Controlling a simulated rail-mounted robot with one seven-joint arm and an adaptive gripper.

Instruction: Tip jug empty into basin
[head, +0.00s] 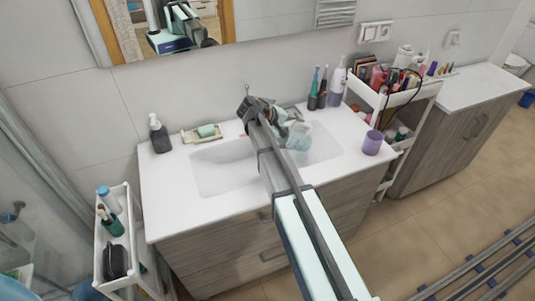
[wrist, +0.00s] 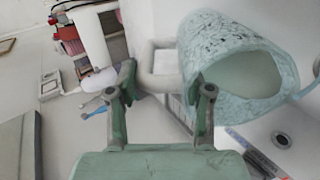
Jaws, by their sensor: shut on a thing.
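The jug (wrist: 225,50) is pale teal with dark speckles and has a light looped handle (wrist: 158,75). My gripper (wrist: 165,92) is shut on the jug at its handle side; the exact contact is partly hidden. The jug lies tilted over the basin, its open mouth toward the right of the wrist view. Its inside looks pale, and I cannot tell whether liquid is in it. In the head view the jug (head: 298,136) is above the right part of the white basin (head: 222,172), partly hidden by my arm. The basin's drain (wrist: 282,139) shows below the mouth.
A soap dispenser (head: 159,134) and a soap dish (head: 202,134) stand left of the basin. A purple cup (head: 372,143) stands to the right. Toothbrush holders and a bottle (head: 337,83) stand at the back right. A loaded cart (head: 392,92) stands beside the counter.

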